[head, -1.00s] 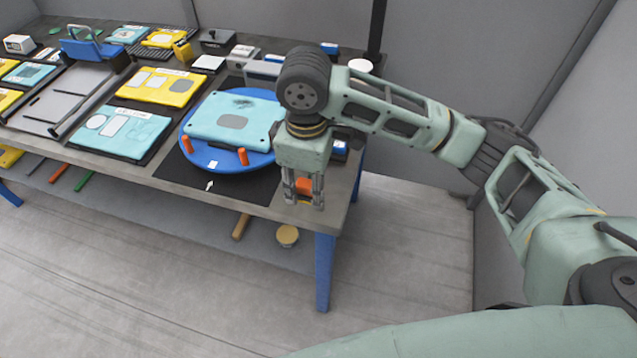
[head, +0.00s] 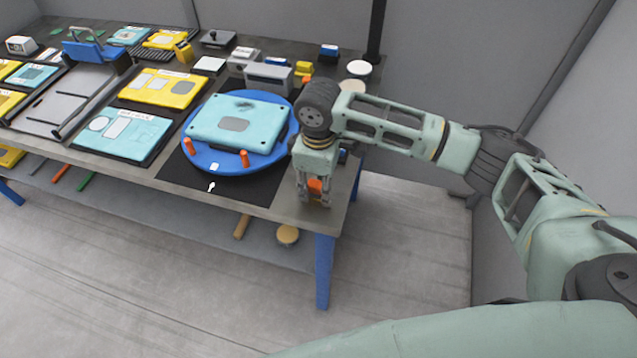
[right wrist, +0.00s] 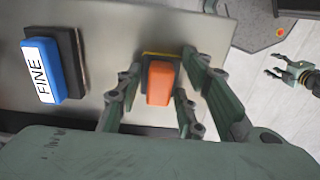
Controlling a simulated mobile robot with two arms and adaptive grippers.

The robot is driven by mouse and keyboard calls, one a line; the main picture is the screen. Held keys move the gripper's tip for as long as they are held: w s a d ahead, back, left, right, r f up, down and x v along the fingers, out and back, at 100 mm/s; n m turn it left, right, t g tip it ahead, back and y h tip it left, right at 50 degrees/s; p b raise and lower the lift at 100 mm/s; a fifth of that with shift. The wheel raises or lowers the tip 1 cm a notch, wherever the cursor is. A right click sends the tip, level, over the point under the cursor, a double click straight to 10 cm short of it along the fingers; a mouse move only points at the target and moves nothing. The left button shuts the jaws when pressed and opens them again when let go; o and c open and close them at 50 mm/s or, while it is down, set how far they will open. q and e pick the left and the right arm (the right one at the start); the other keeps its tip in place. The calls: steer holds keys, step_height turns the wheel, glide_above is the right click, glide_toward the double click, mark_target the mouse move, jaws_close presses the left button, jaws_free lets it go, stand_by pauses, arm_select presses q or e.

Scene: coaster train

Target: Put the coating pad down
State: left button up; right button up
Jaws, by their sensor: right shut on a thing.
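The coating pad (right wrist: 160,82) has an orange block handle with a yellow strip and a dark base. It is between the fingers of my right gripper (right wrist: 152,100), which is shut on it. In the head view the right gripper (head: 315,195) points down over the table's front right corner, with the orange pad (head: 316,186) between its fingers. The pad is at or just above the tabletop; I cannot tell if it touches. My left gripper (right wrist: 278,74) shows small at the right of the right wrist view, its fingers apart and empty.
A blue pad marked FINE (right wrist: 42,70) lies left of the held pad. A blue turntable (head: 240,165) carries a light-blue panel (head: 205,125) on a black mat. Grey boxes (head: 268,78) stand behind. The table's front and right edges are close to the gripper.

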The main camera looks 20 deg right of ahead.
mark_target(319, 185)
steer(key=o, duration=1)
step_height(319, 185, up, 12)
steer(key=shift+r+b, duration=0.1)
steer(key=shift+b, duration=0.95)
steer(key=shift+s, duration=0.1)
